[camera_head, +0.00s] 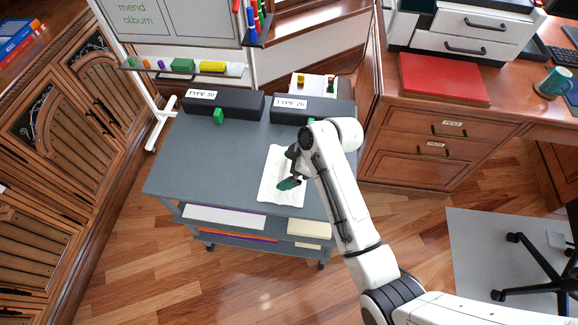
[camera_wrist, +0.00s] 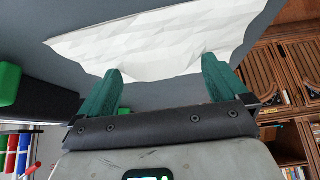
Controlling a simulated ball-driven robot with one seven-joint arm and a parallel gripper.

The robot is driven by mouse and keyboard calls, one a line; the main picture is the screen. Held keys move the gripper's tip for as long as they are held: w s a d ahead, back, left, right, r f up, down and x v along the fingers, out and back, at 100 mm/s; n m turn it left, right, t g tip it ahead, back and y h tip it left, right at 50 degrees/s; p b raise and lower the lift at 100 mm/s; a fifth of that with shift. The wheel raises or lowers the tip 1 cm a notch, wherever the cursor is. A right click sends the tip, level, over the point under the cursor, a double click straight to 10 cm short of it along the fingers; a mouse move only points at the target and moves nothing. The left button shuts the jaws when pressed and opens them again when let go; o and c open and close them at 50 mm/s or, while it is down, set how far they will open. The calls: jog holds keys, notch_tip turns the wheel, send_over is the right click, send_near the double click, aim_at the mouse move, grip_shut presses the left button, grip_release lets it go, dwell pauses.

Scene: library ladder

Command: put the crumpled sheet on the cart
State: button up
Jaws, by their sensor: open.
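The crumpled sheet (camera_head: 271,182) is white and creased, and lies on the grey top of the cart (camera_head: 190,165), near its front right part. It also shows in the wrist view (camera_wrist: 150,45), spread across the top of the picture. My gripper (camera_head: 289,184) is over the sheet. Its two green fingers (camera_wrist: 160,85) are wide apart with nothing held between them. The fingertips overlap the sheet's near edge in the wrist view; I cannot tell whether they touch it. My wrist and arm hide the sheet's right part in the head view.
The cart top's left part is clear. A whiteboard (camera_head: 170,22) stands behind. A desk with a red folder (camera_head: 442,79) is at right.

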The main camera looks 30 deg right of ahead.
jog(key=shift+r, duration=0.25)
jog(key=v, duration=1.2)
jog(key=s+f+m+h, duration=0.1)
jog(key=s+f, duration=0.1)
jog(key=s, duration=0.1)
jog(key=s+d+f+m+g+h, duration=0.1)
jog(key=s+f+m, duration=0.1)
jog(key=s, duration=0.2)
jog(key=s+d+f+m, duration=0.1)
jog(key=s, duration=0.2)
jog(key=shift+s+f+h, duration=0.4)
jog(key=s+f+m+g+h, duration=0.1)
jog(key=s+m, duration=0.5)
jog(key=s, duration=0.8)
jog(key=shift+s+d+f+m+g+h, duration=0.15)
jog(key=shift+f+m+g+h, duration=0.25)
jog(key=shift+h, duration=0.4)
